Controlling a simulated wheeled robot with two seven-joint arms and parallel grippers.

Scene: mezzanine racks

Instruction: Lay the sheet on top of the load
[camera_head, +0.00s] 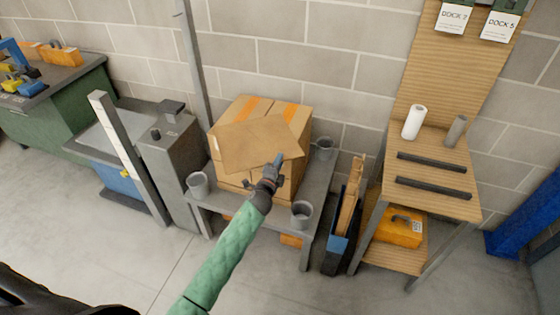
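The sheet (252,143) is a flat brown piece of cardboard. It is skewed over the top and upper front of the load (290,118), a block of cardboard boxes with orange tape on top. My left gripper (277,163) is at the sheet's near right edge and appears shut on it. The sheet hides part of the load's top and front; I cannot tell whether it touches the load all over. My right gripper is not in view.
The load stands on a grey table (237,197) with grey cups (302,214) at its corners. A wooden stand (432,185) with a white roll (413,122) is to the right. A grey post and cabinet (172,150) stand left. The floor in front is clear.

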